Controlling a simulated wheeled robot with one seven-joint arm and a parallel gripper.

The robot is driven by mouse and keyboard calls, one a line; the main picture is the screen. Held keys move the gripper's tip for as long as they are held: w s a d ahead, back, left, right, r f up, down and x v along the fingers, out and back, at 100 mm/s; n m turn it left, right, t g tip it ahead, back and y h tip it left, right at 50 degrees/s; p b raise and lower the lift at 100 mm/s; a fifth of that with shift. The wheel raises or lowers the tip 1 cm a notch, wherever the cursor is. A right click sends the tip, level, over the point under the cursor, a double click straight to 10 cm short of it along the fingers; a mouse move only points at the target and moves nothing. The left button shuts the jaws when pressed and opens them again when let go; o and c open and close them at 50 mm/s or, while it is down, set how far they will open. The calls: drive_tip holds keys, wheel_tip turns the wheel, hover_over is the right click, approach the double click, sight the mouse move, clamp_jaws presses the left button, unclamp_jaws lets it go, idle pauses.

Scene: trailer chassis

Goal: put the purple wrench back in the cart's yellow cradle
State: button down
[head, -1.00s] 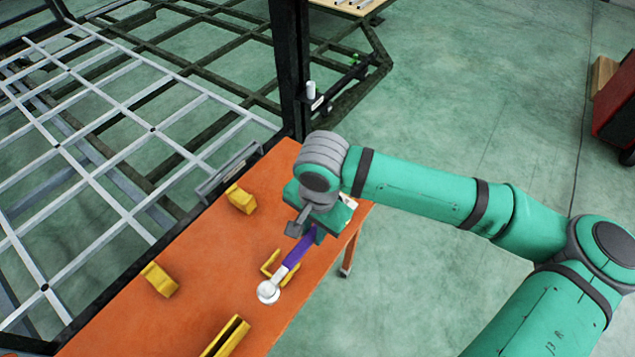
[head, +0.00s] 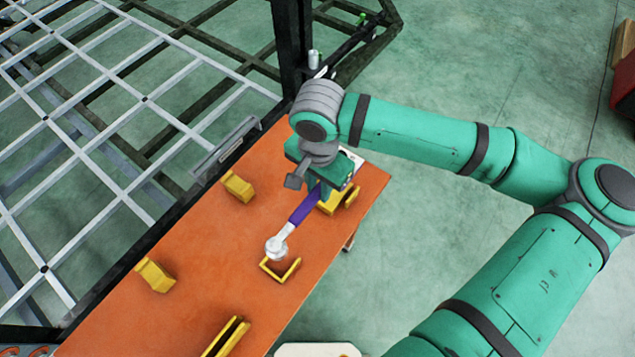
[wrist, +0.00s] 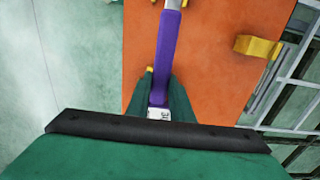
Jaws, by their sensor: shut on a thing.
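The purple wrench, with a purple handle (head: 304,207) and a silver head (head: 277,248), is held by my gripper (head: 319,187) at the far end of its handle. Its head points down-left, over the far corner of a yellow U-shaped bracket (head: 292,271) on the orange cart. Whether it touches the bracket I cannot tell. A second yellow holder (head: 349,196) stands beside my gripper, partly hidden by it. Which yellow piece belongs to the cradle is unclear. In the wrist view the purple handle (wrist: 168,50) runs up from between my gripper's fingers (wrist: 160,88).
The orange cart top (head: 215,260) also carries yellow holders at its left side (head: 237,186) and (head: 155,276), and a long one in front (head: 227,337). A dark upright post (head: 289,50) and the grey chassis grid (head: 95,150) stand behind and left. Green floor is open on the right.

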drive_tip(key=shift+f, duration=5.05)
drive_tip(key=c, duration=1.5)
unclamp_jaws()
drive_tip(key=shift+o, duration=0.7)
drive_tip(key=o, duration=0.4)
drive_tip(key=shift+c, duration=0.2)
drive_tip(key=shift+r, duration=3.95)
